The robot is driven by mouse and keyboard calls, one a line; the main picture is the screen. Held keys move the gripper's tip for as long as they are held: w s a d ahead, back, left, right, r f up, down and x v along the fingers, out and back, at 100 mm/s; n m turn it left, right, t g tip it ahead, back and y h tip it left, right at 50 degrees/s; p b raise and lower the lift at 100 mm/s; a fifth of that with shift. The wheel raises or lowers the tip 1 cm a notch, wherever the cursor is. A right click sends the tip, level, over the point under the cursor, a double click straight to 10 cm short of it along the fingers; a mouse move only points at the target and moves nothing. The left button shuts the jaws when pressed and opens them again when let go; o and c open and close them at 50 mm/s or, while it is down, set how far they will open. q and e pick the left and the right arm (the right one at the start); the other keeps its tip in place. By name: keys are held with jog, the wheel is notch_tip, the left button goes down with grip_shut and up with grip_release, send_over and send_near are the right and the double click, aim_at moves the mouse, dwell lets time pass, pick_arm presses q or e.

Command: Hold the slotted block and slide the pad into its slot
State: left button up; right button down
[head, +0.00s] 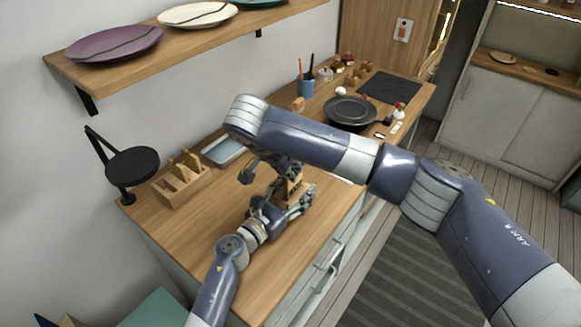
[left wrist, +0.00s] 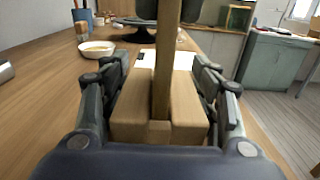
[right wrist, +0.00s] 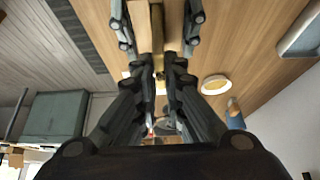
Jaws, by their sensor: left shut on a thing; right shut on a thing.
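The slotted block (left wrist: 130,118) is light wood with a slot down its middle. My left gripper (left wrist: 160,95) is shut on it from both sides, just above the worktop. In the head view the block (head: 291,187) is partly hidden by my grippers. The pad (left wrist: 166,60) is a narrow upright wooden strip, in line with the slot. Its lower end appears between the block's two halves; how deep it sits I cannot tell. My right gripper (right wrist: 160,68) is shut on the pad from above, and left gripper fingers show beyond it on both sides of the block.
A white bowl (left wrist: 96,49) stands on the worktop close by. A wooden rack (head: 183,182), a black round stand (head: 132,165) and a grey tray (head: 226,150) line the wall side. A black pan (head: 350,112) and blue cup (head: 306,87) stand farther back. The near worktop is clear.

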jog(key=shift+f, duration=0.9)
dwell(0.6)
jog(key=c, duration=1.6)
grip_release()
jog(key=v, duration=1.2)
pick_arm(q)
jog(key=o, duration=1.3)
jog(key=shift+c, duration=0.2)
